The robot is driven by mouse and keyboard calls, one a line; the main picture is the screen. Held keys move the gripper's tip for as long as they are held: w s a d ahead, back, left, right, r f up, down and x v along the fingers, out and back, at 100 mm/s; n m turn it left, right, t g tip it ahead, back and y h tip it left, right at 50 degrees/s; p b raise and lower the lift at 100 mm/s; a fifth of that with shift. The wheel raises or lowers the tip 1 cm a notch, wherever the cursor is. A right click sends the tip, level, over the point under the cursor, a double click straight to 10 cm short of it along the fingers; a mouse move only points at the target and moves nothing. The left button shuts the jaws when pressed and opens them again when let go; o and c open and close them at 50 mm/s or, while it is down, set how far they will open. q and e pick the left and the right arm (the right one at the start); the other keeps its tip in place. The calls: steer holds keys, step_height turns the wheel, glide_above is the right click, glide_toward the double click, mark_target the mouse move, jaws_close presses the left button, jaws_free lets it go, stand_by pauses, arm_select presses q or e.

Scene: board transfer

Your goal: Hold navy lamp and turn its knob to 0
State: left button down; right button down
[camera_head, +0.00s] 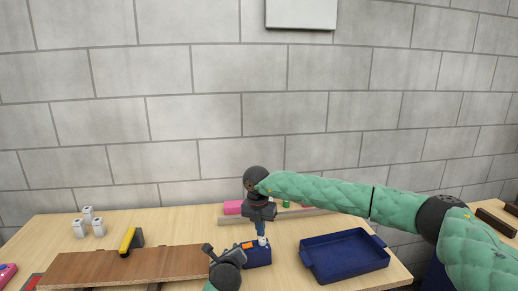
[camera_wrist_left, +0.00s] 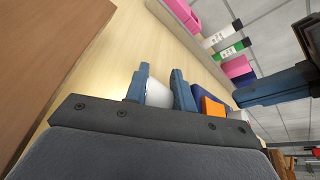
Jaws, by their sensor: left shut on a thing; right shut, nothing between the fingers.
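The navy lamp (camera_head: 259,256) is a small boxy body with an orange patch (camera_head: 247,245) on top, standing near the table's front middle. A white part (camera_head: 262,241) shows on top, below my right fingertips; I cannot tell if it is the knob, and no dial marks are readable. My left gripper (camera_head: 238,254) reaches the lamp's left side; in the left wrist view its fingers (camera_wrist_left: 160,88) are shut around a pale rounded part beside the navy body (camera_wrist_left: 207,96). My right gripper (camera_head: 261,232) points down, shut and empty, just above the lamp; contact is unclear.
A navy tray (camera_head: 316,267) stands to the right. A brown board (camera_head: 85,267) lies to the left, with a yellow-and-black tool (camera_head: 127,241) by its back edge. Several white blocks (camera_head: 98,228) stand back left.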

step_height(320, 180, up, 6)
steer(key=shift+a, duration=0.2)
stand_by(0.5)
steer(key=shift+s+d+f, duration=0.2)
steer(key=shift+d+f, duration=0.25)
steer(key=shift+f, duration=0.55)
steer(key=shift+s+d+f, duration=0.15)
steer(key=shift+d+f, duration=0.3)
steer(key=shift+f, duration=0.55)
steer(key=shift+s+d+f, duration=0.2)
steer(key=shift+d+f, duration=0.25)
steer(key=shift+f, duration=0.55)
steer(key=shift+s+a, duration=0.25)
steer(key=shift+w+a, duration=0.3)
steer(key=shift+a, duration=0.15)
steer(key=shift+w+a, duration=0.1)
steer(key=shift+a, duration=0.3)
